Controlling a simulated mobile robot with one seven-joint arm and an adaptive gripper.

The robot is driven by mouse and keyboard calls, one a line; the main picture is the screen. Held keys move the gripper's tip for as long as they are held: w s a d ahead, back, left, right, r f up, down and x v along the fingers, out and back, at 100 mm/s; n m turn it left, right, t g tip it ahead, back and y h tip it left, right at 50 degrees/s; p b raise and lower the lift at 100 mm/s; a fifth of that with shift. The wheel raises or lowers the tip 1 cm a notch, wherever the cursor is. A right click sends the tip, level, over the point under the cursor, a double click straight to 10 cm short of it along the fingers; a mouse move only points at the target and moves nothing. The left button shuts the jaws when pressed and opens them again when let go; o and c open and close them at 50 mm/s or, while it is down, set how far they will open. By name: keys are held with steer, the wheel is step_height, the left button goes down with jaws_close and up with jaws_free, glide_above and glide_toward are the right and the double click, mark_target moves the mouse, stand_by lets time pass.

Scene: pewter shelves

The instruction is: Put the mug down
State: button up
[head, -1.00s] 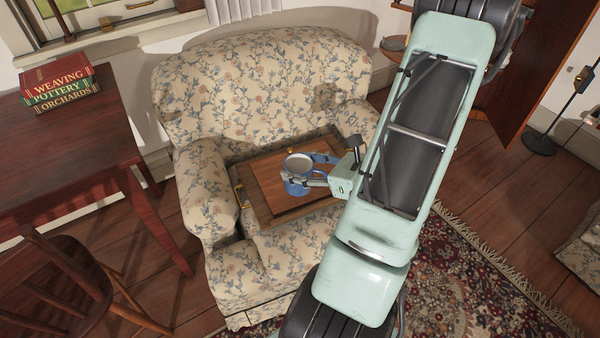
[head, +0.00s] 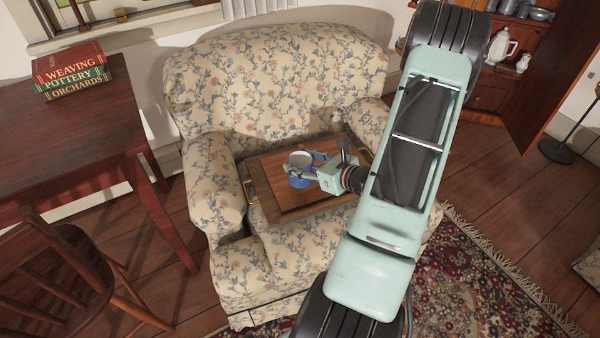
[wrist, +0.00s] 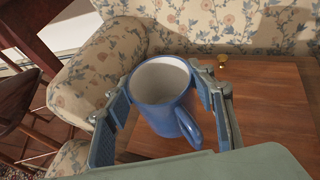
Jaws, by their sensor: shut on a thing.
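The blue mug (head: 299,163) with a pale inside is upright between the fingers of my gripper (head: 304,170), over a wooden tray (head: 270,210) on the armchair seat. In the wrist view the mug (wrist: 162,90) shows its open top, and its handle points toward the lower right. The fingers of my gripper (wrist: 165,105) are shut on its two sides. The tray's brown board (wrist: 265,110) shows behind and right of the mug. I cannot tell whether the mug's base touches the board.
The floral armchair (head: 270,80) surrounds the tray with its back and arms. A dark red table (head: 70,130) with stacked books (head: 72,75) stands at left, with a wooden chair (head: 60,265) in front. The board around the mug is mostly bare.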

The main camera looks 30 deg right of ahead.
steer(key=shift+w+f, duration=0.2)
steer(key=shift+w+f+b, duration=0.15)
steer(key=shift+f+b, duration=0.2)
steer(key=shift+f, duration=0.55)
steer(key=shift+w+f+b, duration=0.15)
steer(key=shift+f+b, duration=0.15)
steer(key=shift+f, duration=0.6)
steer(key=shift+f, duration=0.25)
steer(key=o, duration=1.4)
steer(key=shift+r, duration=0.1)
steer(key=shift+r, duration=0.2)
steer(key=p+v, duration=0.2)
steer(key=v, duration=1)
steer(key=shift+f+p, duration=0.1)
steer(key=shift+p, duration=0.2)
